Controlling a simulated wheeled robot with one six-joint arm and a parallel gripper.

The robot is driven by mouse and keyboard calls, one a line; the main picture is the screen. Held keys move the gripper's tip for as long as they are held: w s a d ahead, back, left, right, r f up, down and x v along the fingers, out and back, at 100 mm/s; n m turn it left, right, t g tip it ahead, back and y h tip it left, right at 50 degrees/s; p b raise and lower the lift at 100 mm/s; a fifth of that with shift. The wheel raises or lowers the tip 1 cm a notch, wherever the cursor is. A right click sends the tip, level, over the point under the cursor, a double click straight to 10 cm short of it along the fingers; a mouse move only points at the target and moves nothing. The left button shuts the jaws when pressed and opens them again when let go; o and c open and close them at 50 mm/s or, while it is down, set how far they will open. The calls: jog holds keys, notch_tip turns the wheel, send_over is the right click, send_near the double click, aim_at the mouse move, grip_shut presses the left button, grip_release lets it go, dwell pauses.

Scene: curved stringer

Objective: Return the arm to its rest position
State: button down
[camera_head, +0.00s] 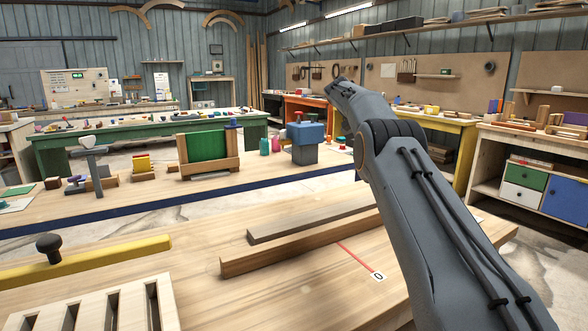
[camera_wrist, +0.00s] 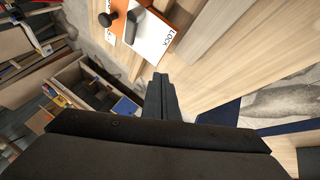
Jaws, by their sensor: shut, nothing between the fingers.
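My arm (camera_head: 415,200) rises from the lower right of the head view, bends at a round joint, and its far link (camera_head: 358,100) points up and left. The gripper itself cannot be made out in the head view. In the wrist view my gripper (camera_wrist: 161,82) shows as two dark fingers pressed together at the middle, shut with nothing between them. The fingers appear in front of the floor and bench edge, and I see no contact with anything.
Wooden strips (camera_head: 300,245) and a yellow bar (camera_head: 85,262) with a black knob lie on the near bench. A slotted wooden block (camera_head: 95,305) is at lower left. The wrist view shows a white and orange "LOCK" panel (camera_wrist: 150,40) and a wooden drawer unit (camera_wrist: 85,80).

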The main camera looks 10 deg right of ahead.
jog(key=s+a+f+n+y+p, duration=0.25)
jog(key=s+a, duration=0.35)
jog(key=s, duration=0.3)
jog(key=s+a+f+n+y+p, duration=0.2)
jog(key=s+a+n, duration=0.2)
jog(key=s+a, duration=0.4)
jog(key=s+a+f+y+p, duration=0.1)
jog(key=s+a+f, duration=0.1)
jog(key=s, duration=0.9)
jog(key=s+a+f+n+y, duration=0.1)
jog(key=s+a+f, duration=0.1)
jog(key=s, duration=1)
jog(key=s+a+f+n+y+p, duration=0.1)
jog(key=s+a+f, duration=0.2)
jog(key=s, duration=0.8)
jog(key=shift+s+a+p, duration=0.3)
jog(key=shift+s, duration=0.05)
